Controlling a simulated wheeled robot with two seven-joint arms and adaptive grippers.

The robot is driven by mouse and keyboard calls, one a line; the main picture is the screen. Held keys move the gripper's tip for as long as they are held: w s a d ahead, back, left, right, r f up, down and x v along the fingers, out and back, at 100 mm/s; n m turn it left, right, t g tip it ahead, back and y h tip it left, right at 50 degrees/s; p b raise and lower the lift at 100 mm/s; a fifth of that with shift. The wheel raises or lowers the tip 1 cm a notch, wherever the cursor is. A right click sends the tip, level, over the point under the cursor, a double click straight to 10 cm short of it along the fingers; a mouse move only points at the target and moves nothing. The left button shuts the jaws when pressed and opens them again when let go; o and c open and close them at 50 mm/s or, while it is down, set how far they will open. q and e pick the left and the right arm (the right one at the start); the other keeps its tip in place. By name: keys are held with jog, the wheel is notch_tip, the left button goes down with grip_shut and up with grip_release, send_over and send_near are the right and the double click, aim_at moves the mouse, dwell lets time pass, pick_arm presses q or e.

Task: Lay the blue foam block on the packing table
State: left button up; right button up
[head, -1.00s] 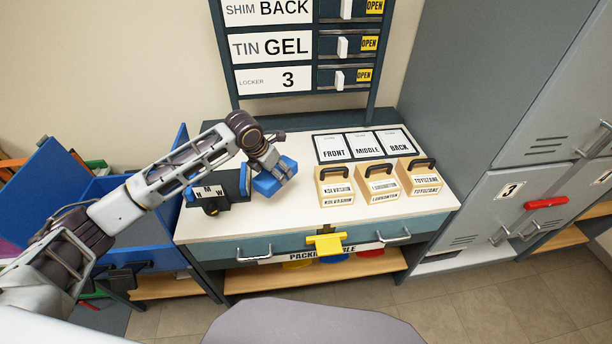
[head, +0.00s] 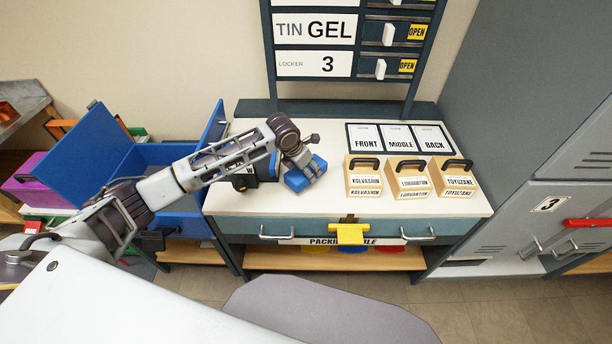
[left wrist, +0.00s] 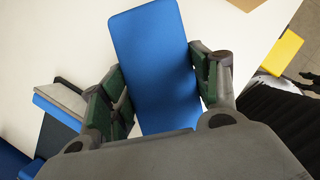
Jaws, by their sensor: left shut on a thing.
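The blue foam block (head: 304,175) is in my left gripper (head: 300,163), over the left part of the white packing table (head: 310,204). In the left wrist view the block (left wrist: 158,60) lies between the two green-padded fingers of the gripper (left wrist: 165,90), which is shut on it. The block looks at or very close to the tabletop; I cannot tell whether it touches. My right gripper is not in view.
A dark gauge stand (head: 245,181) stands just left of the block, partly behind my arm. Wooden blocks with black handles, such as this one (head: 362,180), stand to the right. A blue bin (head: 185,225) is left of the table. The table's front middle is clear.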

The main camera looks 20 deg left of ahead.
pick_arm(q)
jog(key=shift+f, duration=1.75)
jog(key=shift+f, duration=0.15)
jog(key=o, duration=1)
jog(key=shift+v, duration=6.15)
